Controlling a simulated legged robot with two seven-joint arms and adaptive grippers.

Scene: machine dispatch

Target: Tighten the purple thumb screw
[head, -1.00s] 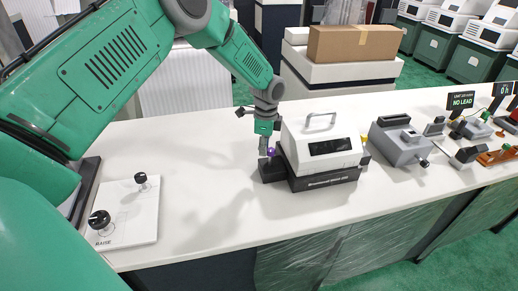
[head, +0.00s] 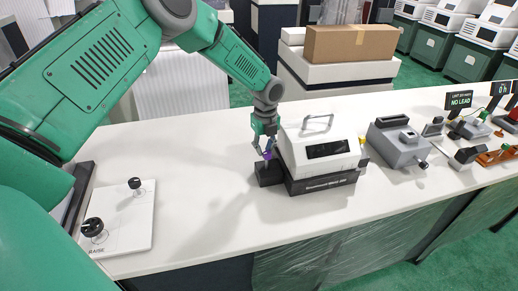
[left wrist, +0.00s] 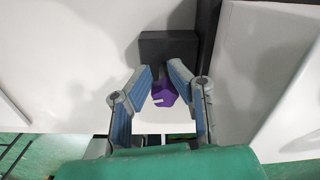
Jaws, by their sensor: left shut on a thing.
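The purple thumb screw (head: 267,155) sits at a dark block (head: 268,173) on the left side of a white and black machine (head: 321,150). My left gripper (head: 262,152) reaches down to it from above. In the left wrist view the purple screw (left wrist: 164,93) lies between the two blue-padded fingertips of my left gripper (left wrist: 163,86), which is shut on it. A small pale mark shows on the screw's face. The dark block (left wrist: 168,46) is just beyond the fingertips. My right gripper is not in view.
A white panel (head: 128,220) with two black knobs lies at the left of the white table (head: 215,200). A grey device (head: 397,145) and several small items stand to the right. A cardboard box (head: 350,43) is behind. The table between panel and machine is clear.

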